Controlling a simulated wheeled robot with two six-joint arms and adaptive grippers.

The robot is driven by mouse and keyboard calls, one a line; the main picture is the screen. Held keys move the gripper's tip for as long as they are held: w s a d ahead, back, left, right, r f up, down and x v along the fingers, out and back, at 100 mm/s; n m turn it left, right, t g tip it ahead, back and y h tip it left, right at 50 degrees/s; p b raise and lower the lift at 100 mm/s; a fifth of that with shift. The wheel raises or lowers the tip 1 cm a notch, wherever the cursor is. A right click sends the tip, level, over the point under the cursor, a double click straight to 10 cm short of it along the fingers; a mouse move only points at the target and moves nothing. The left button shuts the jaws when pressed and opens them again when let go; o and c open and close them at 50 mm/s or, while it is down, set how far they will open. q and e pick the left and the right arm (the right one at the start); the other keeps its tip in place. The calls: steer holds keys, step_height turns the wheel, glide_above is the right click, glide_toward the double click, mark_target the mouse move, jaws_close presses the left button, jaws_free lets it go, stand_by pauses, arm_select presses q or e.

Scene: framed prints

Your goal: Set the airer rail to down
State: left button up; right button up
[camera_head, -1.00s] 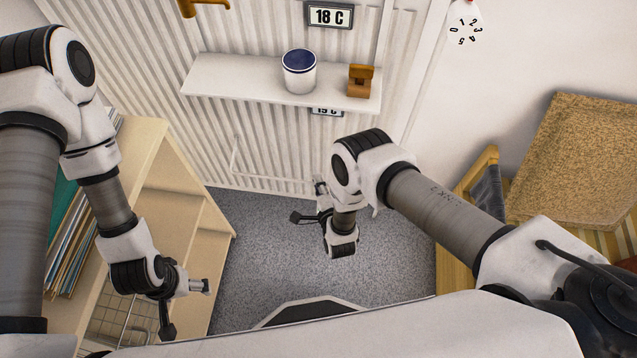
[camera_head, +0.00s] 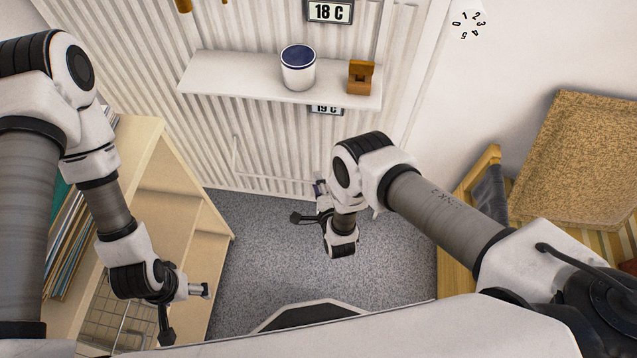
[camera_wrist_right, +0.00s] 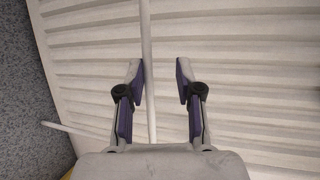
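The airer rail (camera_head: 262,181) is a thin white bar low on the front of the white ribbed radiator in the head view. In the right wrist view the rail (camera_wrist_right: 146,30) runs lengthwise into the space between the fingers, nearer the left finger. My right gripper (camera_head: 308,203) is at the rail's right end, where my wrist hides part of it. In the wrist view the right gripper (camera_wrist_right: 160,78) is open, with a finger on each side of the bar; I cannot tell whether they touch it. My left gripper (camera_head: 187,310) is open and empty, far left of the rail.
A shelf (camera_head: 220,76) above the rail holds a white jar (camera_head: 298,72) and a wooden block (camera_head: 360,80). A wooden bookcase (camera_head: 185,185) stands at left, a chair (camera_head: 487,190) and cork board (camera_head: 578,160) at right. Grey floor (camera_head: 265,250) is clear between.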

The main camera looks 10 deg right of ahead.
steer(key=v, duration=1.2)
steer(key=shift+w+r, duration=0.1)
steer(key=shift+r, duration=0.05)
